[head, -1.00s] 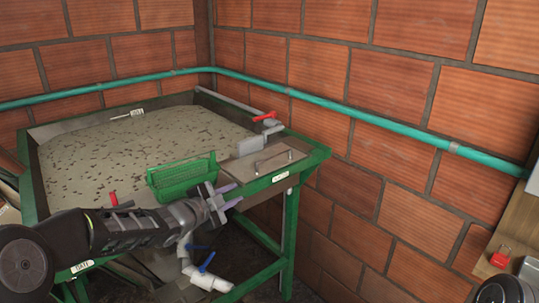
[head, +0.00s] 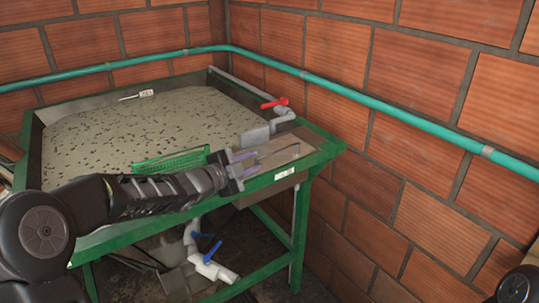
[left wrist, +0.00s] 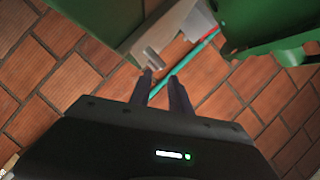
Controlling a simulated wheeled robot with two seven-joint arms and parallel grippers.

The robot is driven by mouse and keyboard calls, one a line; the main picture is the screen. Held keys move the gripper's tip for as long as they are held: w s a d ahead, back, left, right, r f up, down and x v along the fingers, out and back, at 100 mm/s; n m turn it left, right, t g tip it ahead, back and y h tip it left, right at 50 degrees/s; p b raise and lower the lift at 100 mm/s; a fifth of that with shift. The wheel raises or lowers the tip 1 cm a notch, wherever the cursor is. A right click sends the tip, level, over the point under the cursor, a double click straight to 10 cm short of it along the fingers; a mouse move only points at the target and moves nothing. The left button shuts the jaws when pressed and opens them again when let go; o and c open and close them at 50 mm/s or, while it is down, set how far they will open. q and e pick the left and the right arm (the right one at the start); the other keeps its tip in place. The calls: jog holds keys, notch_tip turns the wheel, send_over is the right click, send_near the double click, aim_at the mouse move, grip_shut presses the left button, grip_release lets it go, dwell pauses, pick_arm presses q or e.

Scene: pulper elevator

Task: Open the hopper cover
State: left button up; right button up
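The hopper cover (head: 292,147) is a flat brownish-grey plate at the right front corner of the green-framed tank (head: 320,158). It lies flat and looks shut. Its bar handle showed clearly earlier; in the head view now it is partly hidden behind my fingers. My left gripper (head: 250,162) reaches in from the left and is just beside the cover's left side. Its two fingers point right and are parted. In the left wrist view the fingers (left wrist: 163,92) are apart, with a grey metal piece just beyond them; I cannot tell whether they touch it. My right gripper is out of view.
The tank holds a grey speckled mass (head: 140,130). A green basket (head: 172,163) sits left of my gripper. A red-handled valve (head: 275,103) stands behind the cover. White pipes with blue handles (head: 212,250) hang below. A brick wall with a teal pipe (head: 400,112) runs behind.

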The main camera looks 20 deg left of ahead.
aim_at(263, 155)
pick_arm(q)
jog(key=x, duration=0.8)
jog(key=shift+w, duration=0.15)
grip_shut()
jog(key=shift+a+r, duration=0.1)
jog(key=shift+a, duration=0.1)
dwell(1.0)
